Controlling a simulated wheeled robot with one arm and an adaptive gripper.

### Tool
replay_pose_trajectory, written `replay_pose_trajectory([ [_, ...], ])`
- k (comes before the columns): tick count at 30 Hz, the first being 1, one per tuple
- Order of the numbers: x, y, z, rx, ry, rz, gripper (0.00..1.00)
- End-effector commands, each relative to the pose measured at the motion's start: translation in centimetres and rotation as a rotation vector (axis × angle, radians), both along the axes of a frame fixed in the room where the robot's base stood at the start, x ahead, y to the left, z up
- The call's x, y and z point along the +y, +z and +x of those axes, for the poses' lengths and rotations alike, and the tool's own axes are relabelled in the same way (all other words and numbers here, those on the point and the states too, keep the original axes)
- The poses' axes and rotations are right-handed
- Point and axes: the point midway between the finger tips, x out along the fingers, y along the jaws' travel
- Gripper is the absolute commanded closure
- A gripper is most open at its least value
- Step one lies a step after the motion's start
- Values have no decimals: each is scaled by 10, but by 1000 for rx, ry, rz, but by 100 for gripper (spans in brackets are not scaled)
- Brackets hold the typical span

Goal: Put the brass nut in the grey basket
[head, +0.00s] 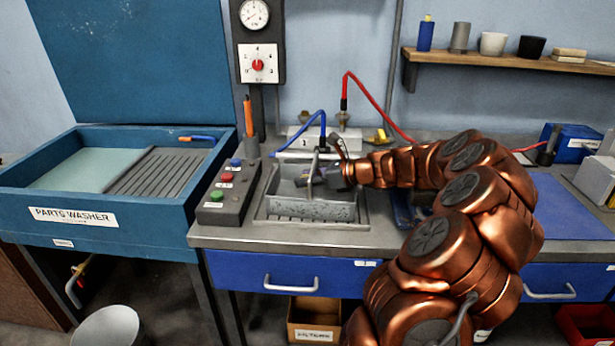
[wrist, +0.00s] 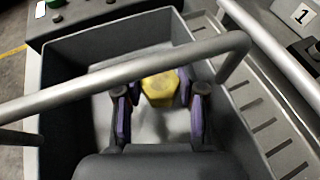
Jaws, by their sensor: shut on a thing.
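The brass nut (wrist: 160,89) shows yellow in the wrist view, between the two fingers of my gripper (wrist: 160,98). My gripper is shut on it. The nut and fingertips are over the inside of the grey basket (wrist: 72,62), below its raised handle (wrist: 130,70). I cannot tell whether the nut touches the basket floor. In the head view the grey basket (head: 312,209) stands on a slotted drain area of the bench, and my gripper (head: 318,178) reaches into it from the right. The nut is hidden in the head view.
The basket handle crosses just above my gripper. A control box with coloured buttons (head: 228,193) stands left of the basket. A blue hose (head: 308,127) and a red hose (head: 378,108) run behind it. The parts washer (head: 75,216) is farther left.

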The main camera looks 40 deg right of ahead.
Motion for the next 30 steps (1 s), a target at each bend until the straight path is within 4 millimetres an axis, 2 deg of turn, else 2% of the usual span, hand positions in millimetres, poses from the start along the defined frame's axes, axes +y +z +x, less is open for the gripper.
replay_pose_trajectory([
  [1,0,-1,0,1,1,1,58],
  [3,0,-1,0,1,1,2,51],
  [13,1,-1,0,1,2,3,51],
  [17,1,8,-1,0,2,1,51],
  [20,-6,16,-11,-1,0,2,51],
  [30,-35,41,-66,2,-4,1,51],
])
